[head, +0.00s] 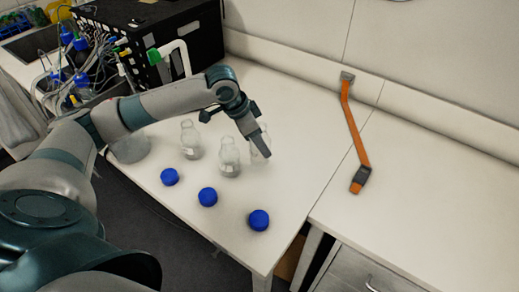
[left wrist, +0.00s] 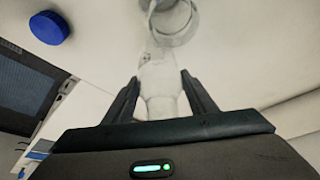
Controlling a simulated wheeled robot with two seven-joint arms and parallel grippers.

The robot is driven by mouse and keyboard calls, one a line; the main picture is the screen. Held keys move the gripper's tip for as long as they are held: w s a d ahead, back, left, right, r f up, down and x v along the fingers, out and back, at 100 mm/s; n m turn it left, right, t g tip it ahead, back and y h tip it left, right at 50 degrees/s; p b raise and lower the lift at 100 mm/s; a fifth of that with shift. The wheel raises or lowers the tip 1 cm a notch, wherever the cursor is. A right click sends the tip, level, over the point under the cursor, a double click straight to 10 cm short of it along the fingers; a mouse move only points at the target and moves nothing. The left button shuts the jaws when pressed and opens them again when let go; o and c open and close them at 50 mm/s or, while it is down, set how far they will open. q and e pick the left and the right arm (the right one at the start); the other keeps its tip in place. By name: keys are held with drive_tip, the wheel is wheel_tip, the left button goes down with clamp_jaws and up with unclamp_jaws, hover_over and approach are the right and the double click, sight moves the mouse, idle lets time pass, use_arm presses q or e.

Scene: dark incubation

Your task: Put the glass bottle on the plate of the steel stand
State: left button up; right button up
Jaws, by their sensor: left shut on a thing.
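Several clear glass bottles stand on the white bench: one at the left (head: 191,142), one in the middle (head: 230,158), and one partly hidden behind my left gripper (head: 261,148). My left gripper is shut on this rightmost glass bottle (head: 254,152); in the left wrist view the held bottle (left wrist: 160,85) lies between the two fingers. Another glass bottle (left wrist: 175,20) shows just past it. A round grey plate (head: 131,150), likely of the steel stand, lies at the bench's left, partly covered by my left arm. My right gripper is not in view.
Blue caps lie along the front of the bench, at left (head: 169,176), middle (head: 208,196) and right (head: 259,220). A black box (head: 190,35) and tubing stand at the back left. An orange-handled tool (head: 355,135) lies at right. The right bench is otherwise clear.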

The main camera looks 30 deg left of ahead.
use_arm(q)
wheel_tip(320, 180, down, 3)
drive_tip(key=shift+s+r+p, duration=0.1)
drive_tip(key=shift+r+p, duration=0.1)
drive_tip(key=shift+p, duration=0.5)
drive_tip(key=shift+f, duration=0.65)
drive_tip(key=o, duration=1.2)
drive_tip(key=shift+f, duration=0.1)
drive_tip(key=shift+a+r, duration=0.1)
drive_tip(key=shift+r, duration=0.5)
drive_tip(key=shift+b+v, duration=1.4)
drive_tip(key=shift+v, duration=4.15)
